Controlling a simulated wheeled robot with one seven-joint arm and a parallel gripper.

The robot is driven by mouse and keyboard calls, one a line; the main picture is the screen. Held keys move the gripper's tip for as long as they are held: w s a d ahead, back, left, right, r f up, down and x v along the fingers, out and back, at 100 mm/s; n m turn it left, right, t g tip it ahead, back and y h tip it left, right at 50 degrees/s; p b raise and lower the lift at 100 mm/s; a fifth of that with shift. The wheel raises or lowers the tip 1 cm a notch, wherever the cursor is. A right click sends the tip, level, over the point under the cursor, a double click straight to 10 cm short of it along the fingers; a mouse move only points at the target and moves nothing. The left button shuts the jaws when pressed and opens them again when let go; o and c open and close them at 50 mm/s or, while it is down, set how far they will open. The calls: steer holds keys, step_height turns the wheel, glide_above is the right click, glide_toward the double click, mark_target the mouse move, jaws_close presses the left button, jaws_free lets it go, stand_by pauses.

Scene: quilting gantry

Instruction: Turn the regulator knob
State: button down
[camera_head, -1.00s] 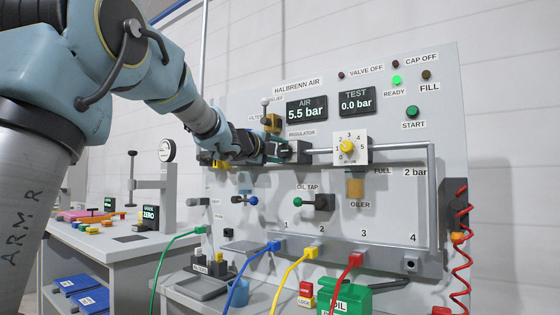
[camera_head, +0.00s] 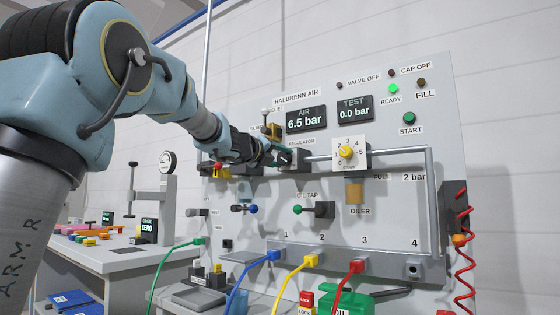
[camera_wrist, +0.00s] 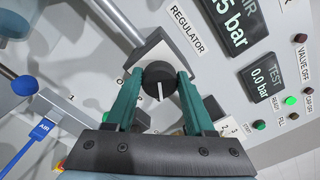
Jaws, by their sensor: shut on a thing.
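The regulator knob (camera_wrist: 159,80) is round and black with a white pointer line. It sits below the REGULATOR label (camera_wrist: 187,29) in the wrist view. My gripper (camera_wrist: 157,92) has its two green fingers on either side of the knob, shut on it. In the head view my gripper (camera_head: 268,154) reaches the regulator (camera_head: 292,158) from the left, and my fingers and wrist partly hide the knob. The AIR display (camera_head: 306,121) reads 6.5 bar.
The TEST display (camera_head: 354,109) reads 0.0 bar. A yellow dial (camera_head: 346,152) stands right of the regulator. An oil tap (camera_head: 316,209) is below. Blue, yellow and red hoses plug into the lower manifold (camera_head: 385,263). The green READY lamp (camera_head: 393,89) is lit.

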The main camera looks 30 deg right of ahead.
stand_by(0.4)
steer(key=shift+c, duration=1.3)
jaws_free()
steer(key=b+v, duration=0.1)
steer(key=v, duration=0.9)
steer(key=shift+s+a, duration=0.15)
steer(key=shift+a, duration=0.2)
